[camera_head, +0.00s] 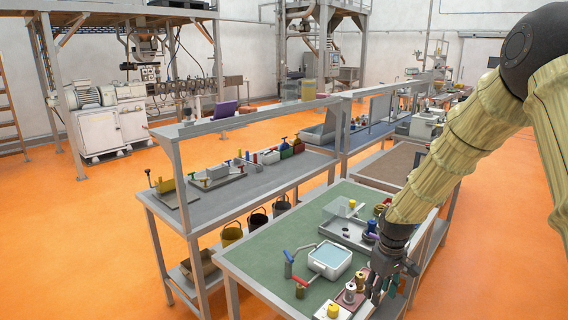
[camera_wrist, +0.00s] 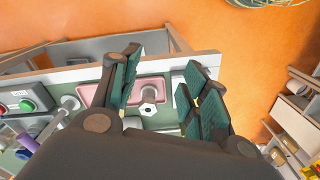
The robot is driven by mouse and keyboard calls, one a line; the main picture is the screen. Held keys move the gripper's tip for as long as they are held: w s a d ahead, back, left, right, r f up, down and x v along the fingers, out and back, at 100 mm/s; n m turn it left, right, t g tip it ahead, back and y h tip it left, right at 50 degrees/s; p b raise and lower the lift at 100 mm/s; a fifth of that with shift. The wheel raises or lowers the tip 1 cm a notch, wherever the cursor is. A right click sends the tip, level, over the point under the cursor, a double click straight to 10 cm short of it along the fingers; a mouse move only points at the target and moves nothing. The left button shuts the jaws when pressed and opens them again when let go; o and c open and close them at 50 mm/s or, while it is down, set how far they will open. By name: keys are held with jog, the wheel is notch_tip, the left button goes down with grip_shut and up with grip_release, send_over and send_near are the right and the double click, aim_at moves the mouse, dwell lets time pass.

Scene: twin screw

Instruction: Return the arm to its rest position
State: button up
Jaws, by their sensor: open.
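My gripper (camera_head: 382,285) is above the front right part of the green-topped table (camera_head: 270,247) in the head view. In the wrist view my gripper (camera_wrist: 160,88) has its two dark green padded fingers spread apart with nothing held between them. Between the fingers lies a pink tray (camera_wrist: 97,95) with a light-coloured metal part (camera_wrist: 149,92) on it, apart from the pads. My arm (camera_head: 440,165) reaches down from the upper right in the head view and hides part of the table.
A white bin (camera_head: 330,260) and a blue-handled tool (camera_head: 289,262) stand on the table. A grey tray (camera_head: 345,233) lies behind them. A grey workbench (camera_head: 225,190) with small coloured items stands to the left. In the wrist view, red and green buttons (camera_wrist: 26,105) are at left. Orange floor is open around.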

jog(key=s+a+f+m+b, duration=0.2)
jog(key=s+f, duration=1)
jog(key=f, duration=0.3)
jog(key=s+a+f+m+b, duration=0.1)
jog(key=s+a+f+b, duration=0.15)
jog(key=s+f, duration=1.15)
jog(key=s+f+m+b, duration=0.1)
jog(key=s+f, duration=0.2)
jog(key=s, duration=0.5)
jog(key=s+f+m+b, duration=0.1)
jog(key=s+f, duration=0.3)
jog(key=s, duration=0.5)
jog(key=shift+s+f+m, duration=0.15)
jog(key=shift+s+m, duration=0.05)
jog(key=shift+m, duration=0.1)
